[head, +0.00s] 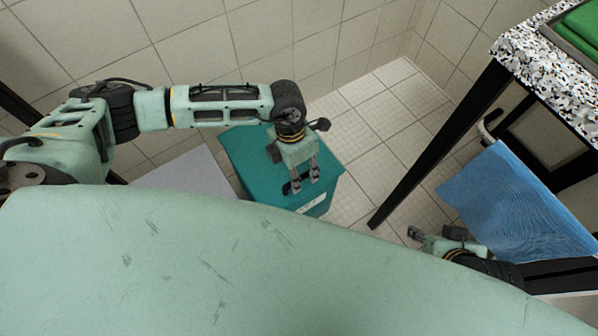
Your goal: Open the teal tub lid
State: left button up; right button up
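The teal tub (322,204) stands on the tiled floor in the middle of the head view, with a pale label on its front side. Its flat teal lid (243,150) covers the top and looks closed. My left gripper (306,184) is over the lid's front part, pointing down, with its two fingers apart. A small dark part (287,188) shows on the lid beside the left fingertip; whether the fingers touch the lid I cannot tell. My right gripper (414,236) is at the lower right, away from the tub, and its fingers are too small to read.
A grey flat panel (190,182) lies left of the tub. A speckled table (545,62) with a black leg (440,145) and a green-filled tray stands at the right. A blue sheet (518,202) hangs below it. Tiled walls (290,40) close off the back.

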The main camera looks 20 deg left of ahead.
pick_arm(q)
grip_shut()
dwell(0.3)
dwell(0.4)
